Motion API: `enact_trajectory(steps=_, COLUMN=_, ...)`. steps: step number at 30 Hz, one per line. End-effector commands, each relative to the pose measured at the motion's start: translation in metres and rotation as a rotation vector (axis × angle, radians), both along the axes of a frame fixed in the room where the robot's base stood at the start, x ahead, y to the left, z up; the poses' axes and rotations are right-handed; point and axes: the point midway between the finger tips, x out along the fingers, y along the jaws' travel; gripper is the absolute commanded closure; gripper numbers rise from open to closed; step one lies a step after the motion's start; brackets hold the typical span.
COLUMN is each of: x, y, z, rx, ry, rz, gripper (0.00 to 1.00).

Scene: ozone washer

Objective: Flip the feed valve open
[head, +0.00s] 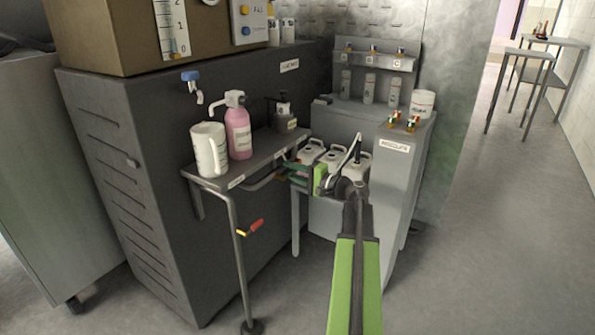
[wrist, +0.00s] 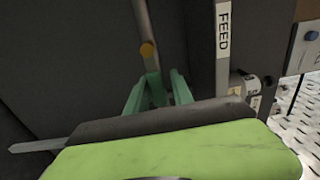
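In the head view a grey bar (head: 262,184) shows below the shelf's front edge. My gripper (head: 292,174) is by the shelf's right end, its green fingers apart. In the wrist view the fingertips (wrist: 163,75) are close to the bar's near end. I cannot tell whether they touch it, and nothing is clearly held.
A white jug (head: 208,150) and a pink bottle (head: 238,133) stand on the shelf (head: 222,183). White jugs (head: 333,158) stand behind my gripper, beside a grey cabinet (head: 395,190).

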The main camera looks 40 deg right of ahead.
Motion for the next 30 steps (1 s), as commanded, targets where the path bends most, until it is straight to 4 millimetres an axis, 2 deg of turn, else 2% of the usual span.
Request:
enact_trajectory(steps=10, x=-0.005, y=-0.006, z=-0.002, rx=-0.002, ry=0.004, rz=-0.007, gripper=0.6)
enact_trajectory(steps=14, x=-0.019, y=-0.011, z=-0.002, rx=-0.002, ry=0.004, rz=-0.011, gripper=0.6)
enact_trajectory(steps=17, x=-0.041, y=-0.016, z=-0.002, rx=-0.002, ry=0.004, rz=-0.012, gripper=0.6)
enact_trajectory(steps=24, x=-0.108, y=-0.033, z=-0.002, rx=-0.002, ry=0.004, rz=-0.011, gripper=0.6)
enact_trajectory(steps=30, x=-0.152, y=-0.044, z=-0.002, rx=-0.002, ry=0.004, rz=-0.007, gripper=0.6)
